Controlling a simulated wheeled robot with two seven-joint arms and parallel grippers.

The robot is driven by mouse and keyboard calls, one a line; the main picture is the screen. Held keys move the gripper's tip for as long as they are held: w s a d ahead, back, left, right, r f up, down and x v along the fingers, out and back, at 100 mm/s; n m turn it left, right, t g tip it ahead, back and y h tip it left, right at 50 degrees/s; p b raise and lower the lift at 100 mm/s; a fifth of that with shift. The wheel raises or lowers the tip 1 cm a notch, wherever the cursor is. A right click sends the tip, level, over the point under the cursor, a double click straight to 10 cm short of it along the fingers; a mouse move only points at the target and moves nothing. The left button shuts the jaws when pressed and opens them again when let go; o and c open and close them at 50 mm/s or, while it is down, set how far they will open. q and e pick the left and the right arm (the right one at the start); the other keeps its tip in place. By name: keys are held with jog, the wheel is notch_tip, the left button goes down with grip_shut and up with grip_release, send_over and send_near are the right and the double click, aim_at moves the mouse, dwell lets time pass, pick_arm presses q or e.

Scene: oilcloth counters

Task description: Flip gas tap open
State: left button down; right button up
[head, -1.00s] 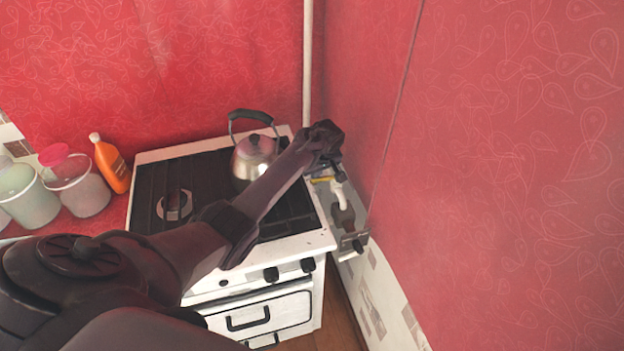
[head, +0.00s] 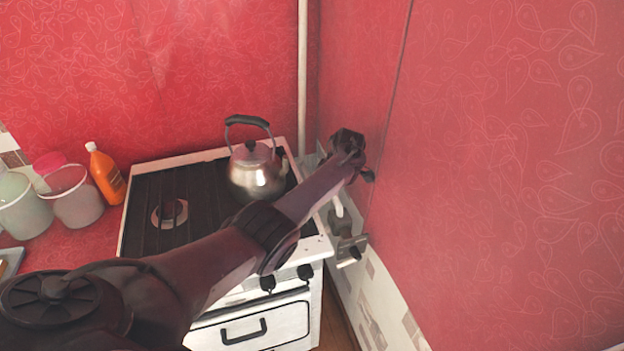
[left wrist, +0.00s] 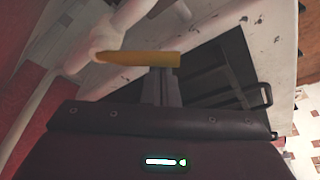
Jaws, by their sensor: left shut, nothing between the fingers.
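The gas tap shows in the left wrist view as a yellow lever (left wrist: 138,58) on a white pipe (left wrist: 98,50). My left gripper (left wrist: 160,80) is shut and empty, with its fingertips right at the lever's right half; I cannot tell whether they touch. In the head view my left arm reaches across the stove to the right wall, and its wrist hides the yellow lever. The white pipe (head: 338,207) shows just below the arm there. My right gripper is in neither view.
The white stove (head: 170,160) stands below my arm, with a metal kettle (head: 257,178) at its back right. An orange bottle (head: 107,176) and plastic tubs (head: 75,200) stand to the left. The red right wall (head: 510,180) is close to my wrist.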

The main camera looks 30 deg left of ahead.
pick_arm(q)
jog(key=shift+w+d, duration=0.1)
jog(key=shift+d, duration=0.5)
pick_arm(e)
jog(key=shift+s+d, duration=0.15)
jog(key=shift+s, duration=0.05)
pick_arm(q)
jog(key=shift+d, duration=0.1)
jog(key=a, duration=0.1)
jog(key=s+a, duration=0.1)
jog(key=s+a+p, duration=0.1)
jog(key=a, duration=0.1)
jog(key=shift+f, duration=0.4)
jog(key=w+b+v, duration=0.1)
jog(key=v, duration=0.9)
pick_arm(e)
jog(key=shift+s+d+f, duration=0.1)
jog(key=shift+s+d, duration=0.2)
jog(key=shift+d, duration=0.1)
pick_arm(q)
jog(key=shift+w, duration=0.2)
